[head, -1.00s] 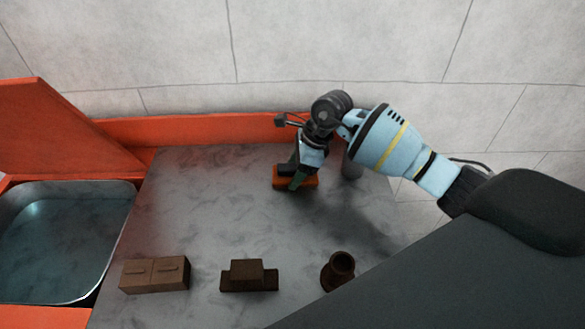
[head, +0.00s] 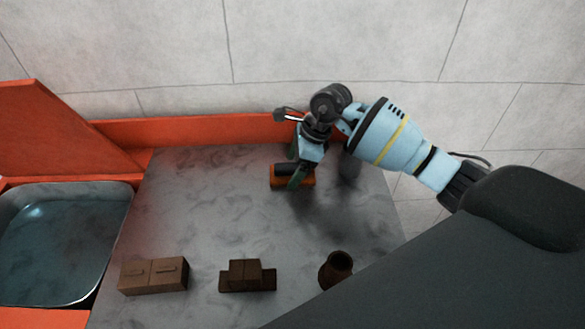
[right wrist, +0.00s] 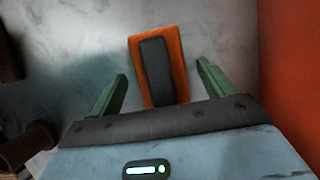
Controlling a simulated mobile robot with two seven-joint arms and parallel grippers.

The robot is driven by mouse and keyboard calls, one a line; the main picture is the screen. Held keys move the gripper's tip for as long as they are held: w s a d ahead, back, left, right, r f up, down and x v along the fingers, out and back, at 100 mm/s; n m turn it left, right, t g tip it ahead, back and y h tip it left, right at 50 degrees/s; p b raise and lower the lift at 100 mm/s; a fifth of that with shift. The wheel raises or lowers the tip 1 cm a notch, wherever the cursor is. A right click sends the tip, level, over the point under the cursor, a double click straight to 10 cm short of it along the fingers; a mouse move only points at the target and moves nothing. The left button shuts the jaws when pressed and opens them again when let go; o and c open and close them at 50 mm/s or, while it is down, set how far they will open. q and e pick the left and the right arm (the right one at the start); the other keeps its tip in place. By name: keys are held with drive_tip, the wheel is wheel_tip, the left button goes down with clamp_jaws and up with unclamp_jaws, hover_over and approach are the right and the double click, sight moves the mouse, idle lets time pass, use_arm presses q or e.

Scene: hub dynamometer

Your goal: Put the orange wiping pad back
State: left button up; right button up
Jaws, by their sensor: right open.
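The orange wiping pad (head: 280,184) lies on the grey worktop near its back edge, with a dark grip block on top. In the right wrist view the pad (right wrist: 137,58) lies between and beyond the fingertips. My right gripper (head: 297,168) is open at the pad, with green fingers on either side of it. In the right wrist view the fingers (right wrist: 161,70) stand apart, with gaps to the pad on both sides. Whether they have reached the pad's height is hard to tell. My left gripper does not show.
A brown two-part box (head: 154,276), a dark stepped block (head: 247,276) and a brown round pot (head: 336,269) stand along the front of the worktop (head: 210,210). A water-filled metal basin (head: 52,245) is at left. An orange wall (head: 190,130) runs behind. The middle worktop is clear.

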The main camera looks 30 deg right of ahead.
drive_tip(key=v, duration=1)
drive_tip(key=shift+s+r, duration=0.15)
drive_tip(key=shift+r, duration=0.2)
drive_tip(key=shift+d, duration=0.1)
idle(0.8)
